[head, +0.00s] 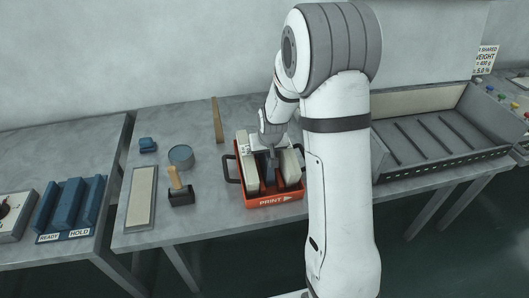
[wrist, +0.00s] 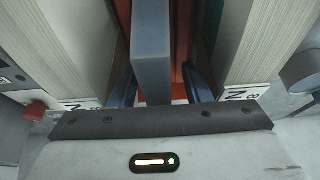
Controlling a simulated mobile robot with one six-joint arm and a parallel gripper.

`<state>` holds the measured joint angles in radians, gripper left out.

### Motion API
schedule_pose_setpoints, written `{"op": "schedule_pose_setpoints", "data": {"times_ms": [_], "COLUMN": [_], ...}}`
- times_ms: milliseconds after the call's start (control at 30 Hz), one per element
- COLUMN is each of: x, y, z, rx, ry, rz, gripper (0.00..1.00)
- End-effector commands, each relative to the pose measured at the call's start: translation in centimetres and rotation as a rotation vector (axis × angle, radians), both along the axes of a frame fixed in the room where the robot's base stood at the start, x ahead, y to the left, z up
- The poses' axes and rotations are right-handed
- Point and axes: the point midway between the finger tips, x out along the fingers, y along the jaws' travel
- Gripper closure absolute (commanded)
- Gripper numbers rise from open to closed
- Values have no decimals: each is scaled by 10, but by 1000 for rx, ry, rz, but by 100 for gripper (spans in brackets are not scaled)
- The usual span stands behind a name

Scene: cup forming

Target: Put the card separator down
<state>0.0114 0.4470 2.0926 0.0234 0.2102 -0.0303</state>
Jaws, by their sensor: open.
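The card separator (wrist: 152,60) is a flat blue-grey plate standing upright in the red crate (head: 272,202) marked PRINT. In the head view it shows as a narrow dark blue-grey piece (head: 265,168) between pale card stacks. My gripper (head: 272,156) points down into the crate from above. In the wrist view its two dark blue fingers (wrist: 159,80) stand apart on either side of the separator, with a gap visible at each side. Pale stacks of cards stand to the left (wrist: 80,45) and right (wrist: 258,45). The separator's lower edge is hidden.
Left of the crate lie a stamp with a wooden handle (head: 179,188), a round blue-grey tin (head: 181,156), a pale pad (head: 142,196) and a small blue item (head: 148,145). A wide grey tray (head: 440,135) stands at the right.

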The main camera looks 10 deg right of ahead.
Motion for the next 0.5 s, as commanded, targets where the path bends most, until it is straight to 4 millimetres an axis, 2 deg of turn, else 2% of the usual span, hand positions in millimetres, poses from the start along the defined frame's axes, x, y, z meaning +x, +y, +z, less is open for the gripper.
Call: {"op": "schedule_pose_setpoints", "data": {"times_ms": [500], "x": [-35], "y": [1], "z": [85], "rx": [0], "ry": [-5], "rz": [1], "gripper": [56]}}
